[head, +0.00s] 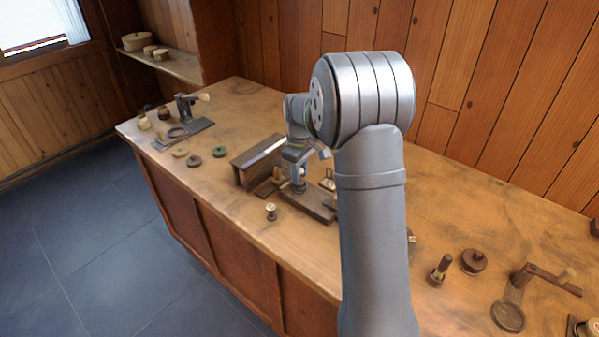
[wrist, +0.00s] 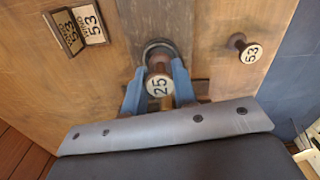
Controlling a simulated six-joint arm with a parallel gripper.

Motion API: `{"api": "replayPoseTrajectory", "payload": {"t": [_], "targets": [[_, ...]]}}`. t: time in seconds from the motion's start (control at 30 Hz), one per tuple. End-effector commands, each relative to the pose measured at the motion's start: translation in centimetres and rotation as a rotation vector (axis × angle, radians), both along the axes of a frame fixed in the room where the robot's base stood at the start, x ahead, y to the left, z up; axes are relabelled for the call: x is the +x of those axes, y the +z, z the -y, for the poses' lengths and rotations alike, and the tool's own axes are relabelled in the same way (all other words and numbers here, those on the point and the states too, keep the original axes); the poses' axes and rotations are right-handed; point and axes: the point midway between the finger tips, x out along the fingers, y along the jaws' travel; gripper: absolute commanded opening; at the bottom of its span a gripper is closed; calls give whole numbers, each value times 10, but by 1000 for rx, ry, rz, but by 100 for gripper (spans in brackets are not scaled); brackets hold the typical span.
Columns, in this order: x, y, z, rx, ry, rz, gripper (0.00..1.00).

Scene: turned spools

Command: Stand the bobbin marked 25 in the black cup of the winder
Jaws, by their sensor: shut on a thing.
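My gripper (wrist: 158,80) is shut on the bobbin marked 25 (wrist: 159,86), its blue fingers on either side of the pale numbered top. In the head view my gripper (head: 297,172) is low over the winder's dark wooden base (head: 318,208), and the bobbin (head: 299,187) is below it, roughly upright. In the wrist view the round black cup (wrist: 158,44) shows just beyond the bobbin, partly covered by it. I cannot tell whether the bobbin's foot is inside the cup or above it.
A bobbin marked 53 (wrist: 250,53) stands beside the winder; it also shows in the head view (head: 271,211). A brown box (head: 250,170) stands close to the winder. Bare tabletop (head: 225,215) lies at the front left.

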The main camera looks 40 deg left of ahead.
Motion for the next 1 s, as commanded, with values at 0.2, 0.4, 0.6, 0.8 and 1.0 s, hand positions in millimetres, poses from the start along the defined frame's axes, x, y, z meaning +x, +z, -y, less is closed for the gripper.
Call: {"api": "replayPoseTrajectory", "payload": {"t": [0.2, 0.4, 0.6, 0.8, 1.0], "targets": [[0, -1, 0, 0, 0, 0, 5], [0, -1, 0, 0, 0, 0, 5], [0, -3, 0, -1, 0, -1, 5], [0, -7, 0, -1, 0, -1, 5], [0, -7, 0, -1, 0, -1, 5]]}}
